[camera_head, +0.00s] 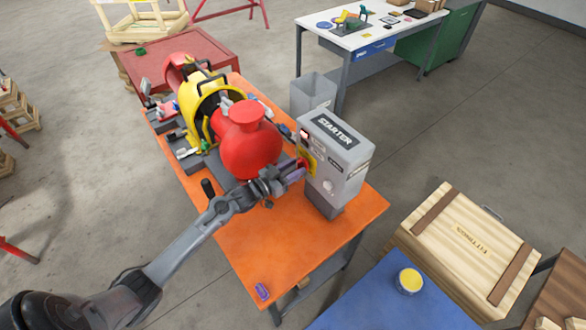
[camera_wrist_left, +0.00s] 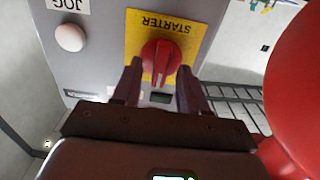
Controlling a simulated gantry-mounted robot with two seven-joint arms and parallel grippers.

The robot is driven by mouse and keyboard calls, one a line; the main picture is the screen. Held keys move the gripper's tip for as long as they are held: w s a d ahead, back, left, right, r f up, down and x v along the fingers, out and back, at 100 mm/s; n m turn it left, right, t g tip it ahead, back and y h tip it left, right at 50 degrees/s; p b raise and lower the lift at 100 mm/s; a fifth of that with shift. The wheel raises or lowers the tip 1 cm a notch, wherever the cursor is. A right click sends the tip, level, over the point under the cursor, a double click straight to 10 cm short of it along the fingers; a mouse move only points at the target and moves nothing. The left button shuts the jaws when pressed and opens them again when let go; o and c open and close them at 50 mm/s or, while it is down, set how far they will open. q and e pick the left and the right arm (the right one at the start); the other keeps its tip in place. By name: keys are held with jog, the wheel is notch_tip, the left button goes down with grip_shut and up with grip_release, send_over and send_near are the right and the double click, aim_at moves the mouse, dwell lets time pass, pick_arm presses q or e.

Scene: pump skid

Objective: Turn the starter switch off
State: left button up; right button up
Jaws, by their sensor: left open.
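The grey starter box (camera_head: 336,160) stands on the orange table, labelled STARTER on its top. Its red rotary starter switch (camera_wrist_left: 160,62) sits on a yellow plate (camera_wrist_left: 190,34) marked STARTER in the left wrist view. In the head view the switch is mostly hidden behind my left gripper (camera_head: 298,172). In the left wrist view my left gripper (camera_wrist_left: 158,88) is open, with one finger on each side of the switch handle. I cannot tell whether the fingers touch it. My right gripper does not show.
A red pump body (camera_head: 250,145) stands close beside my left gripper, and a yellow guard (camera_head: 203,105) lies behind it. A white jog button (camera_wrist_left: 70,37) is on the same panel. The orange table (camera_head: 285,245) has free room at its front.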

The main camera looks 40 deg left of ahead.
pick_arm(q)
jog(key=shift+c, duration=0.3)
grip_shut()
jog(key=shift+r, duration=0.1)
jog(key=shift+a+f+n+p, duration=0.1)
jog(key=shift+n+p, duration=1.3)
jog(key=shift+n, duration=1.55)
jog(key=shift+a+f+n+p, duration=0.1)
jog(key=shift+n+p, duration=1.35)
jog(key=shift+n, duration=1.55)
jog(key=shift+a+f+n+p, duration=0.1)
jog(key=shift+n+p, duration=1.3)
jog(key=shift+n, duration=1.55)
jog(key=shift+d, duration=0.1)
